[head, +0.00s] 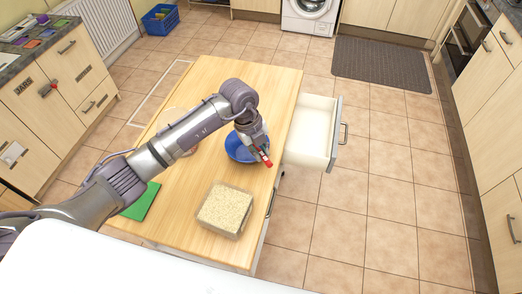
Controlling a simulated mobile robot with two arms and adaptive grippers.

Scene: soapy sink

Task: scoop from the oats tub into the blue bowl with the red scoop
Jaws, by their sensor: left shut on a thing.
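The oats tub (225,209) is a clear square tub full of pale oats near the front right of the wooden table. The blue bowl (238,148) stands behind it, near the table's right edge, partly hidden by my left arm and gripper. My left gripper (261,151) is over the right side of the bowl, shut on the red scoop (265,159). Only a small red part of the scoop shows, so I cannot tell whether oats are in it. My right gripper is not in view.
The wooden table (260,82) is clear at its far end. A green cloth or mat (141,203) lies at the front left, and a pale round thing (176,124) is partly behind my arm. An open, empty-looking white drawer (309,132) juts out from the table's right side.

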